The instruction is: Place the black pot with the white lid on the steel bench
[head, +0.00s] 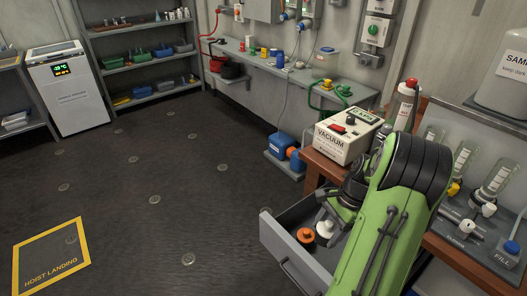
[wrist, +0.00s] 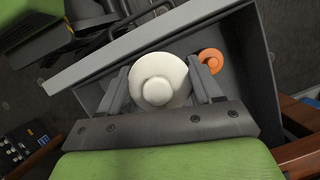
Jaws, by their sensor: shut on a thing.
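The pot with the white lid shows in the wrist view (wrist: 158,82) between the two fingers of my gripper (wrist: 163,92). Seen from above, its lid and knob hide the body, so I cannot see the black colour. In the head view, the white lid (head: 325,228) is partly covered by my green arm, over the open grey drawer (head: 283,234). My gripper is shut on this pot; I cannot tell whether it is lifted off the drawer floor. A long grey metal bench (head: 298,74) runs along the back wall, apparently the steel bench, with several small items on it.
An orange-lidded thing (head: 305,236) lies in the drawer, close beside my right finger in the wrist view (wrist: 210,61). A vacuum unit (head: 340,137) stands on the brown table above the drawer. Blue containers (head: 281,145) sit below the bench. The dark floor at left is open.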

